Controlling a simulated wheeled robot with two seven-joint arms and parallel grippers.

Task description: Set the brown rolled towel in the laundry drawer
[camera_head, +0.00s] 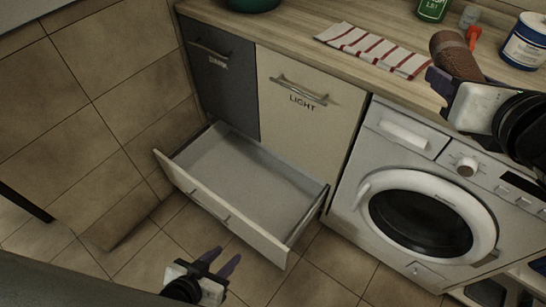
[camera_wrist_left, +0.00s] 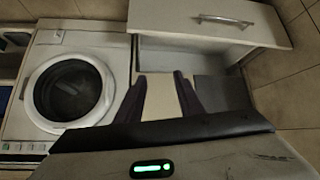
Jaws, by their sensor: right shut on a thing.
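The brown rolled towel (camera_head: 455,56) is held in my right gripper (camera_head: 446,82) in the head view, above the counter's front edge at the upper right. The gripper is shut on its lower end. The laundry drawer (camera_head: 246,185) is pulled out below the cabinet fronts, with a bare grey floor. It also shows in the left wrist view (camera_wrist_left: 190,55). My left gripper (camera_head: 222,262) is low in front of the drawer, apart from it, with its fingers spread and nothing between them. Its fingers also show in the left wrist view (camera_wrist_left: 160,95).
A washing machine (camera_head: 385,145) stands right of the drawer. The wooden counter (camera_head: 300,38) carries a red-striped cloth (camera_head: 374,49), a green bottle (camera_head: 433,9), a red spray nozzle (camera_head: 473,36) and a white-and-blue tub (camera_head: 525,42). A tiled wall (camera_head: 100,90) bounds the left.

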